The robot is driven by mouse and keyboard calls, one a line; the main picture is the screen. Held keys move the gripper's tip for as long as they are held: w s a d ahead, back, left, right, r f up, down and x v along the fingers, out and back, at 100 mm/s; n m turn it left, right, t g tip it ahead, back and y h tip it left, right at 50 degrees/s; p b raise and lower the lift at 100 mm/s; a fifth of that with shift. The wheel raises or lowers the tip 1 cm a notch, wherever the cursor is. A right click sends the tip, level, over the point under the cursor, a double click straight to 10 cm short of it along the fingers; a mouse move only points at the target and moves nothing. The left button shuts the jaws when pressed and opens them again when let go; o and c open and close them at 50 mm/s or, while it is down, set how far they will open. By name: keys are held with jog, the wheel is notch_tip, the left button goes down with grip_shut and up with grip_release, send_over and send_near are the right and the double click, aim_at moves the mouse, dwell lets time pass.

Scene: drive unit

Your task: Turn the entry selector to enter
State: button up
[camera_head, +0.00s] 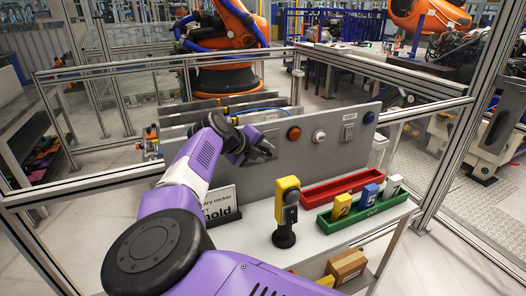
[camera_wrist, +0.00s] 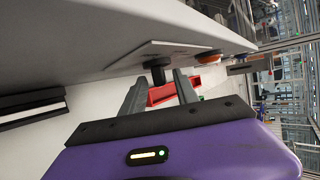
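The entry selector appears to be the dark knob (camera_wrist: 158,73) on a pale plate (camera_wrist: 172,48) in the wrist view; its setting cannot be read. My gripper (camera_wrist: 161,76) is open, with one grey finger on each side of the knob near the fingertips. I cannot tell whether either finger touches it. In the head view my gripper (camera_head: 262,151) is at the left part of the grey upright panel (camera_head: 345,160), and the gripper hides the selector there.
Right along the panel are an orange-red button (camera_head: 294,133), a white button (camera_head: 318,136), a switch (camera_head: 348,132) and a blue one (camera_head: 369,118). Below stand a yellow-black device (camera_head: 287,205), a red tray (camera_head: 306,201), a green tray (camera_head: 328,227) with numbered tags, and a sign (camera_head: 223,205).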

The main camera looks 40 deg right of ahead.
grip_shut()
